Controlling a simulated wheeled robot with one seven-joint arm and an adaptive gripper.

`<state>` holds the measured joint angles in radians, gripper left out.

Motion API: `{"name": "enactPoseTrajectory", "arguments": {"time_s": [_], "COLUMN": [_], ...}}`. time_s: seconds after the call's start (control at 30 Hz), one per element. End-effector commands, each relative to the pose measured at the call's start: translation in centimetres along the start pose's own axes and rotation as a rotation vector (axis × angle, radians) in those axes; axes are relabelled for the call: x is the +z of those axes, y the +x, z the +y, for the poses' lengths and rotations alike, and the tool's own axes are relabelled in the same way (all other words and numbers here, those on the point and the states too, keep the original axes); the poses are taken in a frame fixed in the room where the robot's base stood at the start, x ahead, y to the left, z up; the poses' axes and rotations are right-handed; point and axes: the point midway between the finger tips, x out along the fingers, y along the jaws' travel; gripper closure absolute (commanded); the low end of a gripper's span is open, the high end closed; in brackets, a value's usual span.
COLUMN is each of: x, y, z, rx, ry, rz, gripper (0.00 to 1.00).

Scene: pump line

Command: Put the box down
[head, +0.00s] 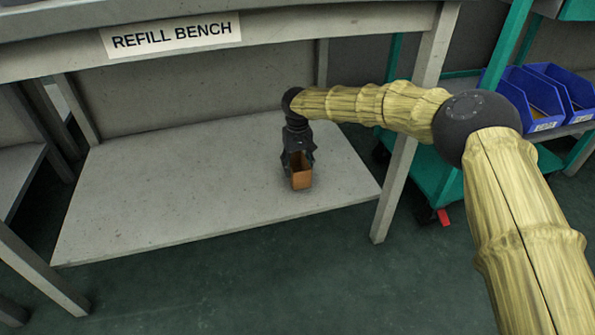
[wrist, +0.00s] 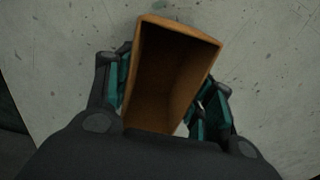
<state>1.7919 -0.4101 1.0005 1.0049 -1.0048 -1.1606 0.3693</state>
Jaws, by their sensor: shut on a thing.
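The box (head: 301,178) is small, orange-brown and open at the top. It is at the lower shelf of the bench, towards the shelf's right side. My gripper (head: 298,163) points down and is shut on the box. In the wrist view the box (wrist: 172,75) sits between the two fingers (wrist: 165,95), tilted in the picture, and its inside looks dark and empty. I cannot tell whether its underside touches the shelf.
The grey lower shelf (head: 190,185) is otherwise bare, with free room left of the box. The bench top with its "REFILL BENCH" sign (head: 170,35) is above it. A bench leg (head: 400,175) stands to the right, beside a green cart (head: 440,180) and blue bins (head: 530,100).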

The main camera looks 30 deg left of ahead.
Motion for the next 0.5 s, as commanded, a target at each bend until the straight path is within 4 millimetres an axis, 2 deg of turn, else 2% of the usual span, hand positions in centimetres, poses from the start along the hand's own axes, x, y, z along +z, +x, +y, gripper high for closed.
{"name": "enactPoseTrajectory", "arguments": {"time_s": [0.03,0.47,0.5], "x": [-0.02,0.01,0.00], "y": [0.58,0.78,0.78], "z": [0.02,0.00,0.00], "rx": [0.000,-0.001,-0.001], "ry": [0.000,0.000,0.001], "rz": [0.000,0.000,0.000], "gripper": [0.63,0.63,0.43]}}
